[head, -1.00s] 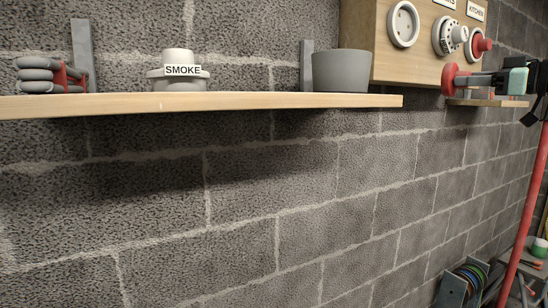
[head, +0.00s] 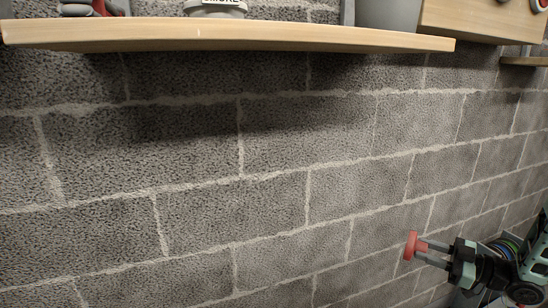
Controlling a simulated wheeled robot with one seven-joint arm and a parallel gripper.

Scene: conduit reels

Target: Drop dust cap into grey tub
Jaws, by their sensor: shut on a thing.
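The red dust cap (head: 411,246) is at the lower right of the head view, in front of the block wall. My gripper (head: 428,252) reaches in from the right and is shut on the cap, which sticks out to the left of the fingers. The grey tub (head: 385,14) stands on the wooden shelf at the top of the picture. Its upper part is cut off by the frame edge, so its opening is hidden. The cap is well below and slightly to the right of the tub in the picture.
The wooden shelf (head: 230,36) crosses the top, holding a white smoke-detector fitting (head: 215,8) and a grey-and-red coil (head: 90,8). A wooden board (head: 485,18) hangs at upper right. The wall below the shelf is clear.

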